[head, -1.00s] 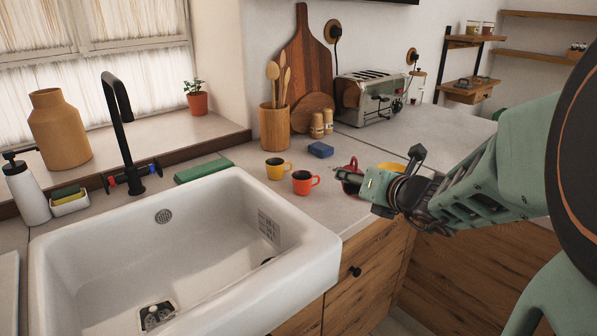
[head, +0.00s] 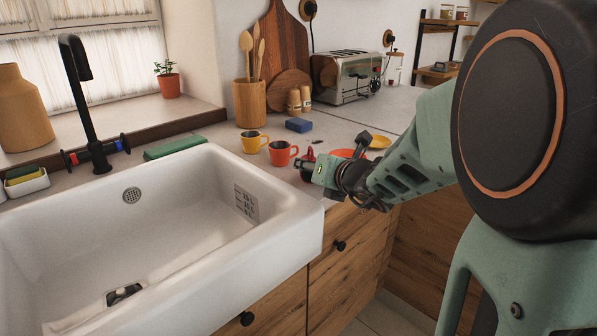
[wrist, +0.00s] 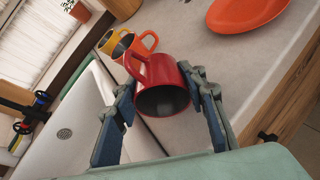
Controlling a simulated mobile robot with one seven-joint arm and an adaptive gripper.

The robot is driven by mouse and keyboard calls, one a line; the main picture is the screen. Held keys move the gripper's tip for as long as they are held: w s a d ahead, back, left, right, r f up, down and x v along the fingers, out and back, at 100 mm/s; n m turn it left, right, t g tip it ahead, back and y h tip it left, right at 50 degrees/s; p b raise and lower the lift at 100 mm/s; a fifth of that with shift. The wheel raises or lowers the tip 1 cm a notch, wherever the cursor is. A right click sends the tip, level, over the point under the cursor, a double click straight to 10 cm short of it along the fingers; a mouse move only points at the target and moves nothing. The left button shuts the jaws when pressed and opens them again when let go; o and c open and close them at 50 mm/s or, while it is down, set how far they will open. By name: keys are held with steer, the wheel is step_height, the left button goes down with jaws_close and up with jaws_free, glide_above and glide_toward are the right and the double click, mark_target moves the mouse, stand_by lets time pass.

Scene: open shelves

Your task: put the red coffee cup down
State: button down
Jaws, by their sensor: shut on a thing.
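The red coffee cup (wrist: 160,82) is between the two fingers of my gripper (wrist: 163,110) in the wrist view. Its dark open mouth faces the camera and its handle points to the upper left. In the head view my gripper (head: 306,168) hides most of the cup; only a bit of red shows. The gripper is shut on the cup at the counter (head: 226,137), right of an orange cup (head: 280,155) and a yellow cup (head: 252,142). I cannot tell whether the red cup touches the counter.
The white sink (head: 290,215) lies to the left and in front. An orange plate (wrist: 240,14) and a yellow plate (head: 380,142) lie beyond the gripper. A blue sponge (head: 299,125), a toaster (head: 343,78) and a utensil pot (head: 249,103) stand farther back.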

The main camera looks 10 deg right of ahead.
steer(key=shift+f, duration=0.25)
steer(key=shift+f, duration=0.15)
steer(key=c, duration=1.5)
jaws_free()
